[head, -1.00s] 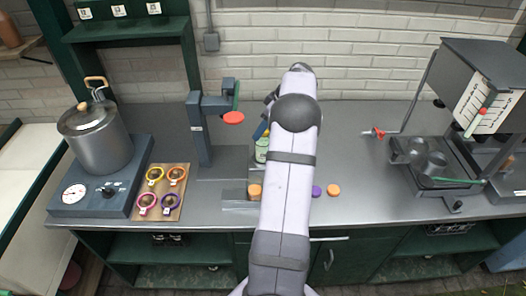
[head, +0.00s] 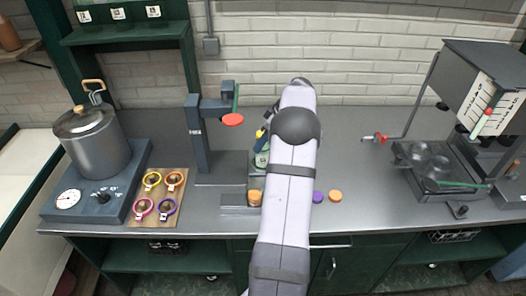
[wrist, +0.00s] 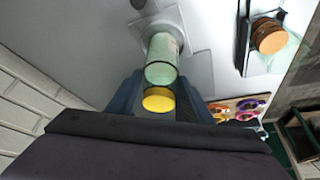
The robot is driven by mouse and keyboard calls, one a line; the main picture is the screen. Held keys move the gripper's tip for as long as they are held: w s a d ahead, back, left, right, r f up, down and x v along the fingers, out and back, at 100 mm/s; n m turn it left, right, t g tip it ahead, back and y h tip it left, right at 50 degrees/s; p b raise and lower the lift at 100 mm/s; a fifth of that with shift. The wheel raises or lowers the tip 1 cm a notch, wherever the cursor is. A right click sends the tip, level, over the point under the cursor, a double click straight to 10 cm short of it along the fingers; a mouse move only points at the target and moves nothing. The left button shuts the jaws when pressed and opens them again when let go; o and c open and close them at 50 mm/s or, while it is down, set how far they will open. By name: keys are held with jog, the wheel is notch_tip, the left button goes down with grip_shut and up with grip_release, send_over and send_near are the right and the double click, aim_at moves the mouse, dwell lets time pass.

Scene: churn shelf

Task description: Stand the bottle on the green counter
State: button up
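The bottle (head: 261,160) is pale green and stands on the grey metal worktop, partly hidden by my arm. In the wrist view the bottle (wrist: 166,58) shows a yellow cap (wrist: 158,99) and its far end is at a light square plate. My gripper (head: 261,138) is at the top of the bottle. In the wrist view its two blue fingers (wrist: 158,101) flank the cap closely; whether they press on it is unclear. The worktop (head: 360,205) has dark green cabinets below. A pale-topped surface with a green edge (head: 22,190) stands at the far left.
A dark stand with a red disc (head: 233,120) rises left of the bottle. A pot (head: 92,140) on a scale and a board of coloured rings (head: 157,218) are further left. Orange (head: 335,196) and purple caps lie near the front edge. A dark machine (head: 440,170) is at right.

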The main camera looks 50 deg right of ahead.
jog(key=shift+r, duration=0.2)
jog(key=shift+r+p, duration=0.8)
jog(key=shift+r, duration=0.6)
jog(key=shift+d, duration=0.1)
